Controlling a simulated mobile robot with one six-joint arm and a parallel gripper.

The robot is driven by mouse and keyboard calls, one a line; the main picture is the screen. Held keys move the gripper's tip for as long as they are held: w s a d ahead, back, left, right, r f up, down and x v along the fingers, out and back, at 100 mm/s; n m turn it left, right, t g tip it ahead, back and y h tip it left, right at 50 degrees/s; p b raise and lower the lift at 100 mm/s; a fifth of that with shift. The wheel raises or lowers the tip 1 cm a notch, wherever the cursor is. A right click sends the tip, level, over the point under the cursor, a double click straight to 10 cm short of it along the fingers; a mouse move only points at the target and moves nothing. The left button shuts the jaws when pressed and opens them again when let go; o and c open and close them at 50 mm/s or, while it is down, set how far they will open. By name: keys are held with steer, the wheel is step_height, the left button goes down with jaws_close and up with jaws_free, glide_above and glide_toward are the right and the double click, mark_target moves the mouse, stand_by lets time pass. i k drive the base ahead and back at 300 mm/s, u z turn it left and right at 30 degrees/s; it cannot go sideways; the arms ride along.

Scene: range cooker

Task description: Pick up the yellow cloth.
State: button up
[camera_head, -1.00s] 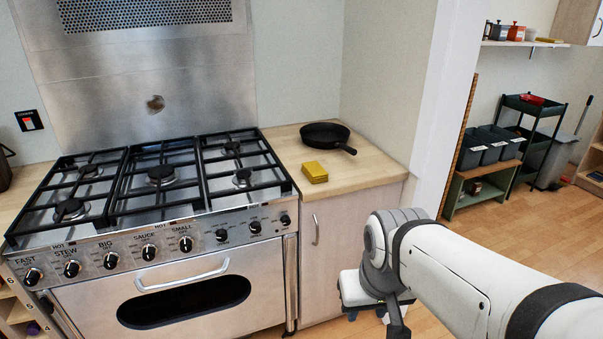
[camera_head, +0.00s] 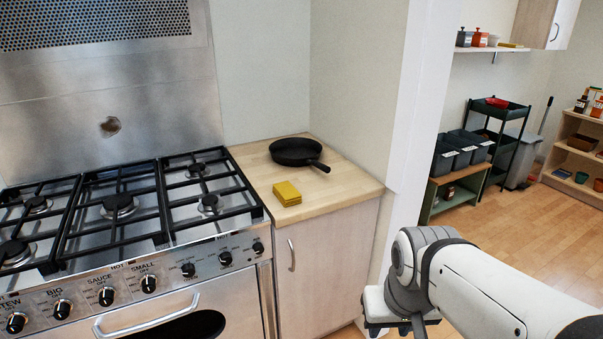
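The yellow cloth (camera_head: 287,193) is a small folded stack. It lies flat on the wooden counter (camera_head: 335,193), near its front left part, beside the cooker. My arm comes in from the lower right. My gripper (camera_head: 400,328) is at the bottom of the picture, in front of and to the right of the counter cabinet and apart from the cloth. The fingertips are cut off or hidden, so I cannot see whether it is open or shut.
A black frying pan (camera_head: 297,152) stands behind the cloth, its handle pointing to the front right. The gas cooker (camera_head: 125,215) with black grates is at the left. A wall edge (camera_head: 408,130) bounds the counter on the right. Shelves and bins stand further right.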

mark_target(285, 191)
steer(key=z, duration=0.25)
steer(key=i, duration=1.35)
steer(key=u, duration=0.6)
